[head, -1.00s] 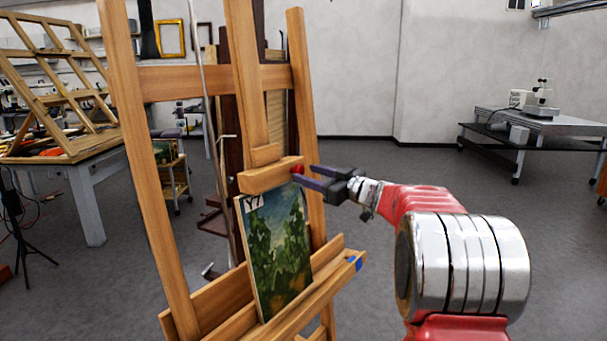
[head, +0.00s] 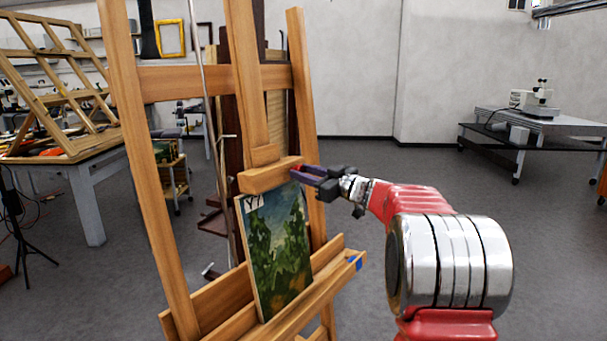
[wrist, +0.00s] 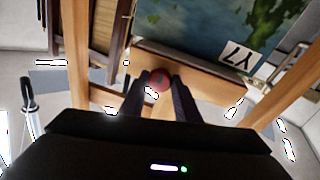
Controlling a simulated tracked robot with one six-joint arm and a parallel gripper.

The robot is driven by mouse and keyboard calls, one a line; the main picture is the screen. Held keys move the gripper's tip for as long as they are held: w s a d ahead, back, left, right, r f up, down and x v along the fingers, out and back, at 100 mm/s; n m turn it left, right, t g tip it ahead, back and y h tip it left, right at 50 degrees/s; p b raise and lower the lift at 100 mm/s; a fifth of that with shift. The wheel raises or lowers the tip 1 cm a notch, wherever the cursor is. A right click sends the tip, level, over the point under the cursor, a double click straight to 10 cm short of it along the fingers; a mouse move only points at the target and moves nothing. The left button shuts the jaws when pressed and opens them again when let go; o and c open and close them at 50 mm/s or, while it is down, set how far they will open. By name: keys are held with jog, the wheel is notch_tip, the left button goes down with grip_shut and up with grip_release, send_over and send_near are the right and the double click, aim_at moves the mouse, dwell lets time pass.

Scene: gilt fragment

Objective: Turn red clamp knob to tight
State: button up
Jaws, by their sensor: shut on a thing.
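The red clamp knob (wrist: 159,81) sits on the end of the wooden clamp block (head: 262,179) of the easel. In the wrist view it lies between the two finger tips, and its front face shows. My gripper (head: 299,173) is shut on the knob, one finger on each side; it also shows in the wrist view (wrist: 159,88). In the head view the fingers hide most of the knob. The clamp block rests at the top edge of a green landscape painting (head: 277,250). A white label marked "Y7" (head: 251,203) is on the painting's upper left corner.
The easel's right upright (head: 305,110) stands just behind my gripper. Its lower ledge (head: 310,290) carries the painting and has a blue mark. Floor to the right is open.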

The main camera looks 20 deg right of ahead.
jog(key=shift+c, duration=1)
